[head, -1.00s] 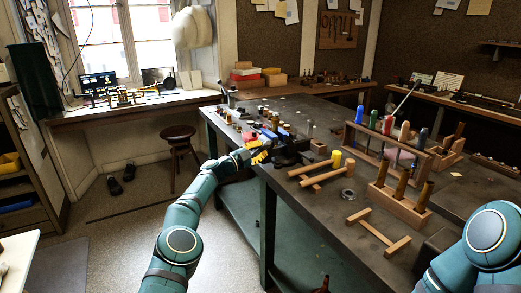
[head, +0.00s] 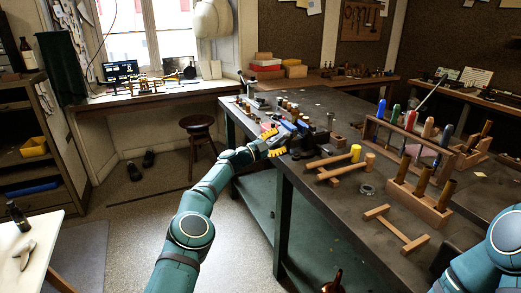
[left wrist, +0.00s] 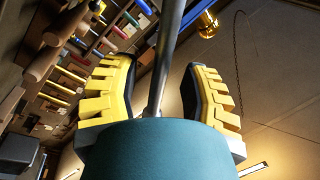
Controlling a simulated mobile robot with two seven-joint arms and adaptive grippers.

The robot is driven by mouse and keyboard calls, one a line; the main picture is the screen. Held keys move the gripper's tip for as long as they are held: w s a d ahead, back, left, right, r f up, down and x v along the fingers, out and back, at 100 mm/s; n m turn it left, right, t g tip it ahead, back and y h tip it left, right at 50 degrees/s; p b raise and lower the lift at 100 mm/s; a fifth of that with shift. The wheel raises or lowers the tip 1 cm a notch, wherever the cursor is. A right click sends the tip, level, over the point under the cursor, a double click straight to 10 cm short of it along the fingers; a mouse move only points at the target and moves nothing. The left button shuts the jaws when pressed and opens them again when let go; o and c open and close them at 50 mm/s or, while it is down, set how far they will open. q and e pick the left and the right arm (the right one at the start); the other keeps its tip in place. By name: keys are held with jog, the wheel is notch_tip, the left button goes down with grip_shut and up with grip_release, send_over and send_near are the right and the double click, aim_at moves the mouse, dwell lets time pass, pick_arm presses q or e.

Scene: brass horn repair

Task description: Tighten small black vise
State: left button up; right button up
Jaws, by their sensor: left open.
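The small black vise (head: 310,139) sits at the near left edge of the dark workbench (head: 345,215); its details are small and partly hidden by my gripper. My left gripper (head: 275,146), with yellow finger pads, is at the bench edge just left of the vise. In the left wrist view my left gripper (left wrist: 163,75) is open, with its two yellow fingers apart. A grey metal rod (left wrist: 165,55) runs between or behind them; I cannot tell whether they touch it. My right gripper is out of view.
Wooden mallets (head: 330,159) and a wooden tool rack (head: 418,204) stand on the bench to the right. Several small bottles and blue items lie behind the vise. A stool (head: 198,128) stands on the floor to the left. A white table (head: 40,240) is at lower left.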

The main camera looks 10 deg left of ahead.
pick_arm(q)
jog(key=v, duration=1.1)
jog(key=shift+s+a, duration=0.2)
jog(key=shift+s, duration=0.1)
dwell(0.4)
jog(key=s+d+f+n+g+y, duration=0.1)
jog(key=s+d+f+n+g, duration=0.1)
jog(key=s+d+f+g, duration=0.45)
jog(key=s+d+f+n+g+y, duration=0.1)
jog(key=s+d+f+n, duration=0.25)
jog(key=d+f, duration=0.65)
jog(key=s+d+f+n+g+y, duration=0.1)
jog(key=s+d+f+n+y, duration=0.15)
jog(key=s+f, duration=0.35)
jog(key=s+d+f+n+g+y, duration=0.2)
jog(key=s+d+f, duration=0.15)
jog(key=s, duration=0.45)
jog(key=s+a+f+n+y, duration=0.1)
jog(key=s+a+n, duration=0.2)
jog(key=s, duration=0.4)
jog(key=s+a+f+n+g+y, duration=0.1)
jog(key=s+a+f+n, duration=0.1)
jog(key=s, duration=0.5)
jog(key=s+a+f+n+y, duration=0.1)
jog(key=s+a+f+n, duration=0.1)
jog(key=s+a+n, duration=0.2)
jog(key=s+n, duration=0.1)
jog(key=s, duration=0.2)
jog(key=shift+a+g+y, duration=0.2)
jog(key=shift+g+y, duration=0.15)
